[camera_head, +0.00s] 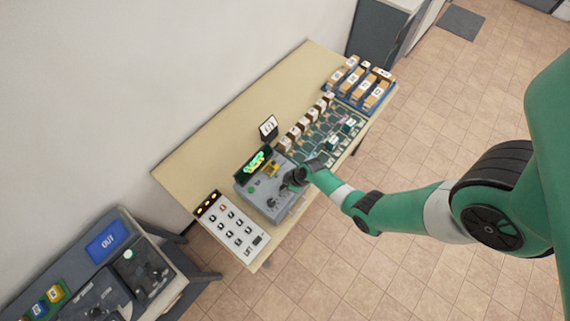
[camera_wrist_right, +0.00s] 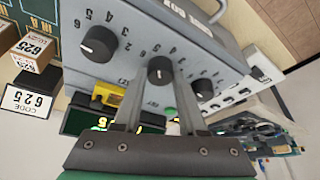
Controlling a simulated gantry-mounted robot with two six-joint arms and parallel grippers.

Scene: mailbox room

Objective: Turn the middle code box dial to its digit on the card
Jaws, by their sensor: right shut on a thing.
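The grey code box (camera_head: 254,187) stands on the table in the head view. In the right wrist view its tilted face shows three black dials: one at left (camera_wrist_right: 98,45), the middle dial (camera_wrist_right: 160,70) and one at right (camera_wrist_right: 202,88). Digits ring the dials; I cannot tell which digit the middle dial points at. My right gripper (camera_head: 296,177) is at the box, its fingers (camera_wrist_right: 159,82) shut on the middle dial. The card (camera_wrist_right: 28,102) reads CODE 6 2 5; it also stands behind the box in the head view (camera_head: 268,127). My left gripper is not in view.
A green-lit display (camera_head: 256,162) and a yellow part (camera_wrist_right: 108,93) are at the box. A white button panel (camera_head: 231,228) lies to its left. Boxes on a green sorting board (camera_head: 322,140) and a blue tray (camera_head: 350,98) stand right. The table's back left is bare.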

